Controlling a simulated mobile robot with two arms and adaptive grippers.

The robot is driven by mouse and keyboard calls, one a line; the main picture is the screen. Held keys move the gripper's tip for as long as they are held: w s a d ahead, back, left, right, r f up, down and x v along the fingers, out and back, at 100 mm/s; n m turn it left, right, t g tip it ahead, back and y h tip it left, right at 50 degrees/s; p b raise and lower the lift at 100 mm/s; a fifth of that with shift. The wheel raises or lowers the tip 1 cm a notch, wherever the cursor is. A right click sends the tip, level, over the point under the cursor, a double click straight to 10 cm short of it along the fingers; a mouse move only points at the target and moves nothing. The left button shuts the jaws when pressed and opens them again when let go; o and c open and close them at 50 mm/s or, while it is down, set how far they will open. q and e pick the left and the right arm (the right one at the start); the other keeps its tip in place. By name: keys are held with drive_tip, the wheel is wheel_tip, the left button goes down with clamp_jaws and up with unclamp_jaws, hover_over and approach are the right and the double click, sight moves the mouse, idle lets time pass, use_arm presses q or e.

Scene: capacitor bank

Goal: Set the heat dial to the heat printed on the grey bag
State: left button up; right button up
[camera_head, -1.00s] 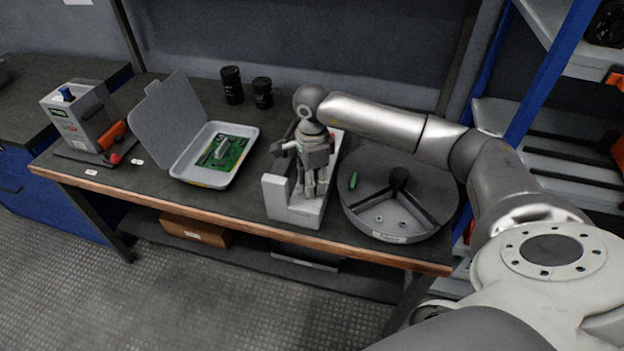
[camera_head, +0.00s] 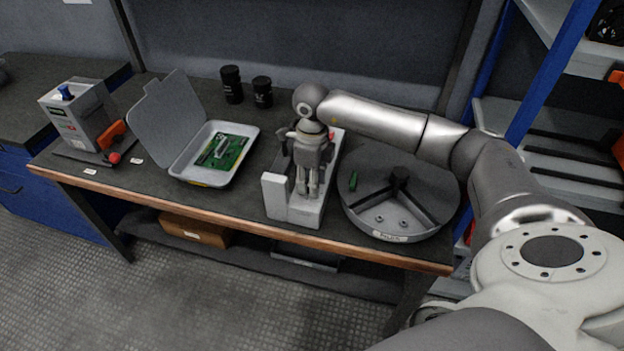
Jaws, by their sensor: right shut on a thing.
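My right gripper (camera_head: 308,190) points down over a light grey device (camera_head: 276,194) near the table's front edge. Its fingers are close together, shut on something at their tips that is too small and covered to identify. A small red part (camera_head: 331,135) shows at the back of this device. No heat dial can be made out for certain; the gripper covers much of the device. No grey bag with readable print can be picked out. My left gripper is not in view.
An open grey case (camera_head: 205,182) holds a green circuit board (camera_head: 222,152). A boxy machine (camera_head: 78,117) with a blue knob stands at the left. Two black cylinders (camera_head: 232,84) stand at the back. A round divided tray (camera_head: 447,205) sits right of the device.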

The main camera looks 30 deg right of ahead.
drive_tip(key=m, duration=0.3)
drive_tip(key=shift+m, duration=0.4)
drive_tip(key=shift+a+m, duration=0.1)
drive_tip(key=shift+m, duration=1.8)
drive_tip(key=o, duration=1)
drive_tip(key=shift+r, duration=0.1)
wheel_tip(320, 180, up, 12)
